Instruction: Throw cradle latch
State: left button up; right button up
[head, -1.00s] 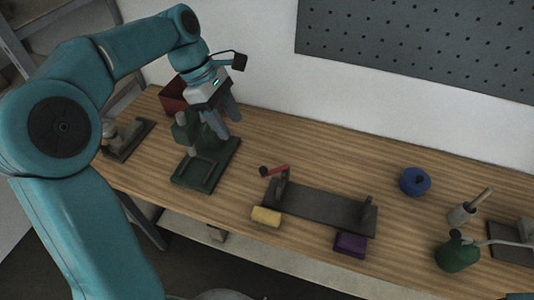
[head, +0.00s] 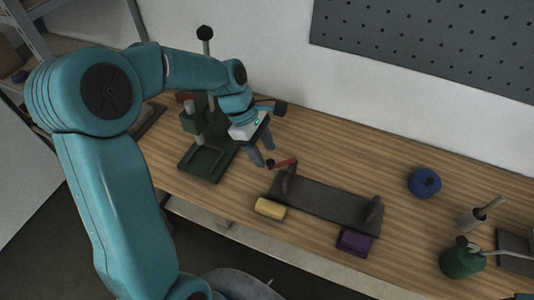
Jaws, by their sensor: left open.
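The cradle (head: 325,207) is a dark grey plate with two uprights, lying on the wooden bench in the middle of the head view. Its latch (head: 287,162) is a short red lever with a black knob at its left end, above the left upright. My left gripper (head: 264,156) is open and empty, with its two grey fingers pointing down just left of and behind the red lever. Its fingertips are close to the black knob; I cannot tell whether they touch it. My right gripper is not in view.
A green press (head: 203,157) stands left of my gripper. A blue round pot (head: 424,182) and a green oil can (head: 461,261) stand to the right. The bench behind the cradle is clear.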

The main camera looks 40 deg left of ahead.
aim_at(270, 160)
pick_arm(q)
jog(key=shift+w+x, duration=0.15)
jog(key=shift+x, duration=0.6)
jog(key=shift+w+x, duration=0.15)
jog(key=shift+x, duration=0.6)
jog(key=shift+s+r, duration=0.15)
jog(key=shift+s, duration=0.15)
jog(key=c, duration=0.4)
jog(key=shift+w, duration=0.1)
grip_shut()
